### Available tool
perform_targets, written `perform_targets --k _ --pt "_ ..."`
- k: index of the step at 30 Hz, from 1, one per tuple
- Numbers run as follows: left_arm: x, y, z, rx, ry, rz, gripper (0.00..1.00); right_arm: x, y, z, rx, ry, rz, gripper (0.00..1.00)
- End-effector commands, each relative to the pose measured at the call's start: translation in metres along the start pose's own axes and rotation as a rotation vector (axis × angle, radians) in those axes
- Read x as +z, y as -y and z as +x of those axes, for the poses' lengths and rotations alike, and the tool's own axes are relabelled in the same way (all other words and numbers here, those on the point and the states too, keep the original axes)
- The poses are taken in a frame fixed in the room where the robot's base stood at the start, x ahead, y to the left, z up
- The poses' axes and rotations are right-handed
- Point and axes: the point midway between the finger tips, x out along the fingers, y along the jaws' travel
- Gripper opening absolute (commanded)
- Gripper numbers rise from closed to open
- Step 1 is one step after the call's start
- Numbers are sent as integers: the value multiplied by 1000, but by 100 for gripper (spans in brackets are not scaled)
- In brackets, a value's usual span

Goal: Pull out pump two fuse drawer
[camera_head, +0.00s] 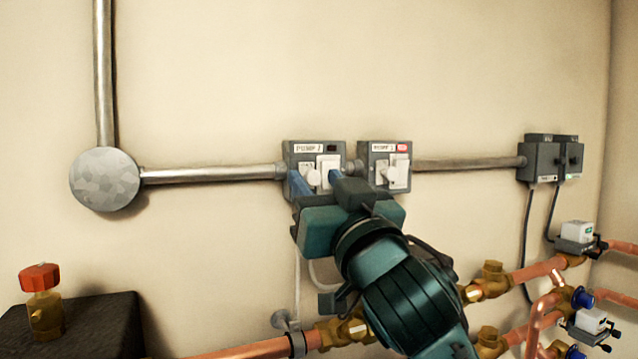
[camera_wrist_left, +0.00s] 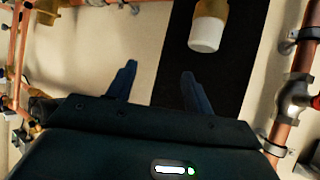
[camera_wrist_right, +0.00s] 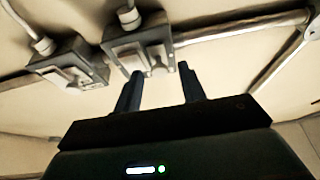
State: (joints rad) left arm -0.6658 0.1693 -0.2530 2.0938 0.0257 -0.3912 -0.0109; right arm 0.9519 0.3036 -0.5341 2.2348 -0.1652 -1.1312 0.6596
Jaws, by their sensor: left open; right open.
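Two grey fused switch boxes hang side by side on the wall. The left box (camera_head: 292,150) has a pump label whose number is hard to read, and a dark indicator. A white fuse drawer (camera_head: 328,163) sits at the right of its face, beside a white switch (camera_head: 307,172). The right box (camera_head: 367,163) has a pump label and a red indicator. My right gripper (camera_head: 318,180) is open in front of the left box, its fingers partly covering the lower face. The right wrist view shows this box (camera_wrist_right: 126,45) just beyond the fingertips. My left gripper (camera_wrist_left: 158,70) is open and empty.
Metal conduit (camera_head: 215,174) runs left to a round junction box (camera_head: 104,180). Dark control boxes (camera_head: 542,160) hang at right. Copper pipes (camera_head: 530,272) and valves lie below. A red-capped brass fitting (camera_head: 42,300) stands on a dark block at lower left.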

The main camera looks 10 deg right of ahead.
Motion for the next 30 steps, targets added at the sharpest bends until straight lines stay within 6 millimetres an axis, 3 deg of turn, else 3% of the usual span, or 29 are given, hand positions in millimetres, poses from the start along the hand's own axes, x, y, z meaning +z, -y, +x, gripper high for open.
perform_targets --k 16,30 --pt "2 -2 -1 6 5 4 52 0 0 0 0 0 0 0" --pt "0 -2 -2 6 2 5 52 0 0 0 -1 0 0 0"
